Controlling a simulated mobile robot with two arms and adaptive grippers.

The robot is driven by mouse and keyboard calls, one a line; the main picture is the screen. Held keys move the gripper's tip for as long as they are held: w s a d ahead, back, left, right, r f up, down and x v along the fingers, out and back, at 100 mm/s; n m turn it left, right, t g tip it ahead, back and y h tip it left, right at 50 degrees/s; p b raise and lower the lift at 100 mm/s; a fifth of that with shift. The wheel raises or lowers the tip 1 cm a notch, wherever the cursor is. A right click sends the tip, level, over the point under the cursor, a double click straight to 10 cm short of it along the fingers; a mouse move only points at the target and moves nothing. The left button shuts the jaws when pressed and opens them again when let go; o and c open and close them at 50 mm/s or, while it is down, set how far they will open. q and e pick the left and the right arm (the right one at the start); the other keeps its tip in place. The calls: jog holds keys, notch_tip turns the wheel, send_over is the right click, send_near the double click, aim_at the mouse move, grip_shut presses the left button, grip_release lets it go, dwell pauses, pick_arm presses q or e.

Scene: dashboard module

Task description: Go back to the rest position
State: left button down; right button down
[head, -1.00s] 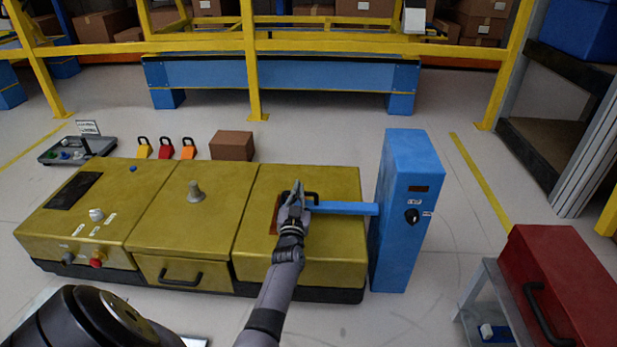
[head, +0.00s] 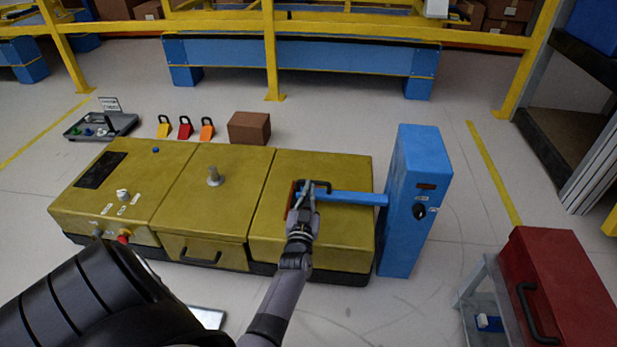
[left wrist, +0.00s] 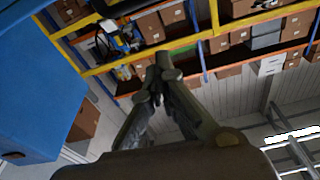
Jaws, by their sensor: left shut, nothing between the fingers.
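My left gripper (head: 303,203) is shut and empty. In the head view it overlaps the right section of the yellow dashboard module (head: 190,200), beside a black handle (head: 324,185) and the near end of a blue bar (head: 350,197). I cannot tell whether it touches them. The bar runs to a blue post (head: 418,200) with a black knob. In the left wrist view the closed fingers (left wrist: 160,75) meet at their tips with nothing between them. My right gripper is in neither view.
A red box (head: 565,290) on a grey stand is at the lower right. Behind the module are a brown box (head: 249,128), several coloured padlocks (head: 185,128) and a grey tray (head: 100,126). Yellow railing (head: 271,60) stands further back. Floor between post and red box is clear.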

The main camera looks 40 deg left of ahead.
pick_arm(q)
jog(key=shift+v, duration=0.85)
